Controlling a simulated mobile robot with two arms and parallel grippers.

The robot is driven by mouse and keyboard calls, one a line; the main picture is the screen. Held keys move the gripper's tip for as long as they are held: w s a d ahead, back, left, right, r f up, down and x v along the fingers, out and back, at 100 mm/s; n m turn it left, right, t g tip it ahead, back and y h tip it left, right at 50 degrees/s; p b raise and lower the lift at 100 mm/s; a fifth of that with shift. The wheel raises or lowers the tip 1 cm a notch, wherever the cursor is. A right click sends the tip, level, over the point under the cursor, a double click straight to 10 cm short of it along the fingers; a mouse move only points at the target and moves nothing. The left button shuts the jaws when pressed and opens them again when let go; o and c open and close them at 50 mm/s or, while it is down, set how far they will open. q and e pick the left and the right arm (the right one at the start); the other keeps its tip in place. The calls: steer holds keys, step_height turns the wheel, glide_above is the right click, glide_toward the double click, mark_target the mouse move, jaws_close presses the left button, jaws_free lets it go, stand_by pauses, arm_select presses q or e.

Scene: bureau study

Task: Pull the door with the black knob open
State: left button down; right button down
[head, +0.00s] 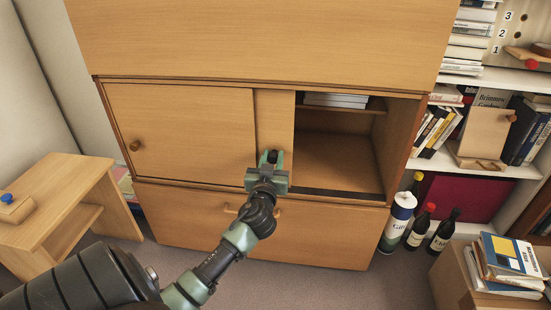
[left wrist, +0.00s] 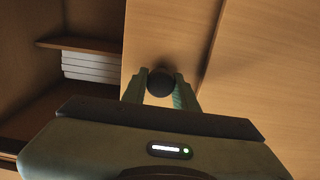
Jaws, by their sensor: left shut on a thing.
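The door with the black knob is a light wooden sliding panel (head: 275,115); only a narrow strip of it shows, the rest lying behind the left front door. To its right the cabinet is open. The black knob (head: 273,154) sits low on this strip. My left gripper (head: 269,160) is at the knob. In the left wrist view its two green fingers (left wrist: 160,90) are on either side of the round black knob (left wrist: 160,82), shut on it, with the door panel (left wrist: 165,35) behind. My right gripper is not in view.
The left front door (head: 190,125) has a wooden knob (head: 135,145). The open compartment (head: 335,160) holds a shelf with white papers (head: 336,100). A drawer (head: 190,218) lies below. Bottles (head: 420,228) stand right, a small wooden table (head: 60,190) left.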

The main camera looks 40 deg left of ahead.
arm_select(q)
steer(key=shift+f, duration=0.15)
steer(key=c, duration=1.1)
jaws_free()
steer(key=p+v, duration=0.1)
steer(key=v, duration=0.6)
steer(key=shift+s+d, duration=0.2)
steer(key=shift+s, duration=0.15)
